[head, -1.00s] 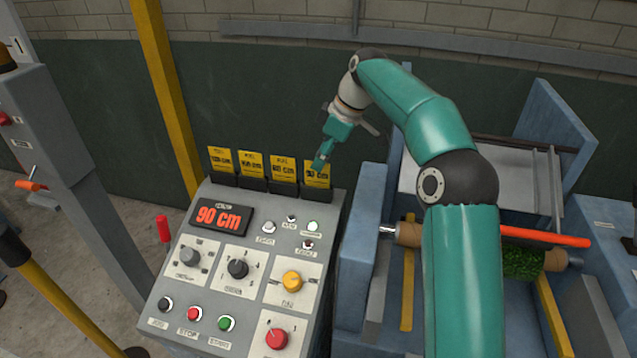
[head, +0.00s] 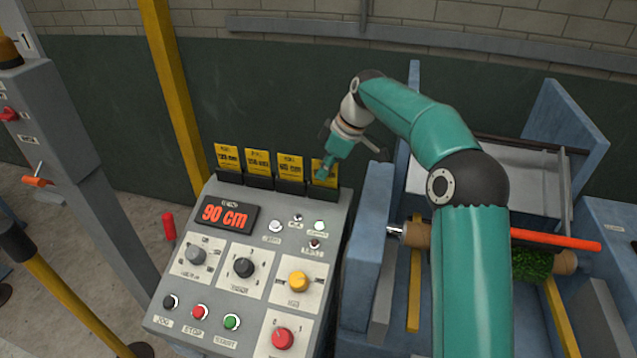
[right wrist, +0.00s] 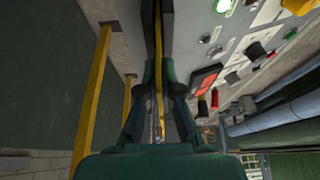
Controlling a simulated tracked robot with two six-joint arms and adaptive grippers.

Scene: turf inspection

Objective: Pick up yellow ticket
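Several yellow tickets with dark print stand in black holders along the top of the grey control console. The rightmost yellow ticket (head: 327,168) stands upright in its holder. My right gripper (head: 323,172) is at this ticket and covers part of it. In the right wrist view the ticket (right wrist: 158,75) shows as a thin yellow strip, edge-on, between the two fingers of my right gripper (right wrist: 159,72). The fingers lie close on either side of it; I cannot tell whether they press on it. My left gripper is in neither view.
The console (head: 345,215) has a red "90 cm" display (head: 226,215), knobs and buttons below the tickets. Blue machinery (head: 362,240) stands close on the right. A yellow post (head: 178,100) stands behind on the left. The dark green wall (head: 270,90) is behind the tickets.

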